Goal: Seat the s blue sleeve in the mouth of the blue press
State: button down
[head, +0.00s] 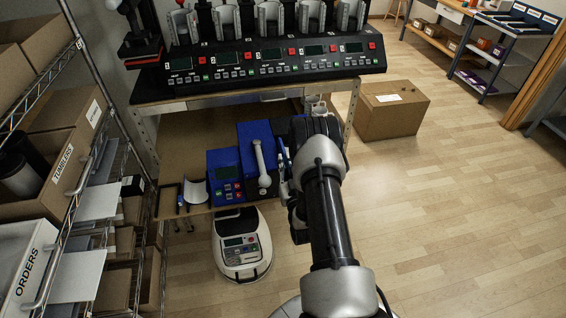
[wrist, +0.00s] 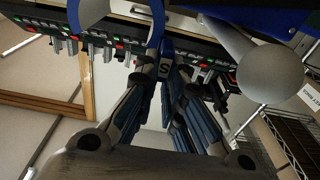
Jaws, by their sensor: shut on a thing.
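The blue press (head: 261,145) stands on the low bench, with its blue control box (head: 224,172) on the left and a pale lever (head: 262,163) in front. In the wrist view the blue press body (wrist: 262,18) is at the top right, with the rounded lever end (wrist: 270,73) near my gripper. My gripper (wrist: 170,88) is shut on the s blue sleeve (wrist: 157,25), gripping it by its tab marked S. In the head view my gripper (head: 285,172) is at the press's right side, partly behind my arm. The press mouth is hidden, so I cannot tell whether the sleeve touches it.
A black multi-station press (head: 272,65) stands on the bench above. A pale curved piece (head: 195,193) lies left of the control box. A white device (head: 241,245) is below. Wire shelving (head: 92,190) is left. A cardboard box (head: 393,110) and open floor are right.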

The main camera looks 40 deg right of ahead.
notch_tip(320, 180, down, 13)
jog(key=b, duration=1)
dwell(0.5)
jog(key=c, duration=1.6)
grip_release()
jog(key=shift+f, duration=0.1)
jog(key=o, duration=1.4)
